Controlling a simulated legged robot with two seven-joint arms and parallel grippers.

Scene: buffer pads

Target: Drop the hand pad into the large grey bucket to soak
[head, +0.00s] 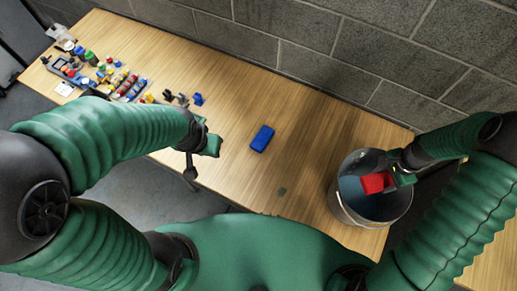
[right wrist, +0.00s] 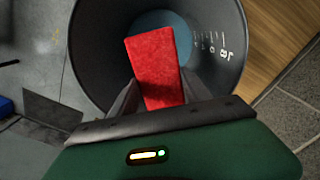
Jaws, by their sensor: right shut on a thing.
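The hand pad is a red block (head: 375,182), held by my right gripper (head: 388,180) over the open mouth of the large grey bucket (head: 337,205). In the right wrist view the red pad (right wrist: 155,62) sits between the two fingers of the right gripper (right wrist: 155,95). The bucket's dark inner wall (right wrist: 100,50) surrounds it there, with a blue bottom and white scale marks. My left gripper (head: 205,146) is above the table's front edge at the left, apart from the bucket; its fingers are too small and turned to read.
A blue pad (head: 262,138) lies on the wooden table (head: 320,95) between the arms. A tray (head: 70,72) and several small coloured items stand at the far left. A grey block wall (head: 330,40) runs along the back. The table's middle is mostly clear.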

